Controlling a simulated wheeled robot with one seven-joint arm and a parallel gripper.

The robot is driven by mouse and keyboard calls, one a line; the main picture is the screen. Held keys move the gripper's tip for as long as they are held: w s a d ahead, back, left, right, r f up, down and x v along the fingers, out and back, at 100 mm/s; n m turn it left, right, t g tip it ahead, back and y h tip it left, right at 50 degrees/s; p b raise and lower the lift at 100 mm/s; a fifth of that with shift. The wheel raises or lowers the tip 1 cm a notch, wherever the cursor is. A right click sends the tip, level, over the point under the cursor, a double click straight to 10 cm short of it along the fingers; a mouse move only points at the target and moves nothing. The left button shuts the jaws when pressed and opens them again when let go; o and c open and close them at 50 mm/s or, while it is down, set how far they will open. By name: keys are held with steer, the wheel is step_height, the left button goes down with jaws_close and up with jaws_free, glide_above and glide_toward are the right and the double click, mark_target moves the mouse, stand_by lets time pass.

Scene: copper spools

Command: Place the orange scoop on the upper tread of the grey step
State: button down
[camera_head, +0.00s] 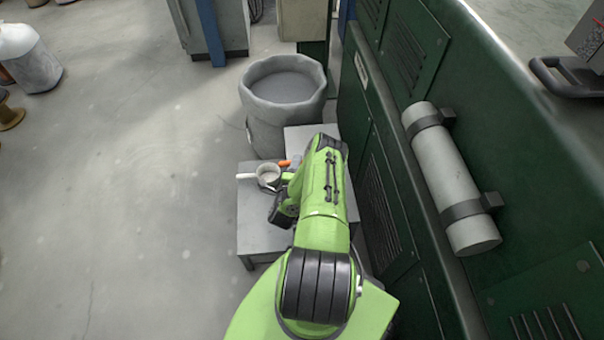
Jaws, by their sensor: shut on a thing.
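The grey step (258,222) stands on the floor at the centre, beside the green machine. Its upper tread (303,138) is at the back, and its right part is hidden by my arm. A small part of the orange scoop (284,163) shows just left of my arm; the rest is hidden. My gripper (285,178) is over the step, largely covered by my own arm, and shut on the orange scoop. I cannot tell how high the scoop is above the step.
A pale round pan (268,174) with a white handle is by the gripper, over the lower tread. A large grey bin (283,100) stands behind the step. The green machine (385,190) walls off the right.

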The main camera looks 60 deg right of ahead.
step_height(320, 180, down, 8)
steer(key=b, duration=0.3)
steer(key=shift+f, duration=0.15)
steer(key=c, duration=0.9)
jaws_free()
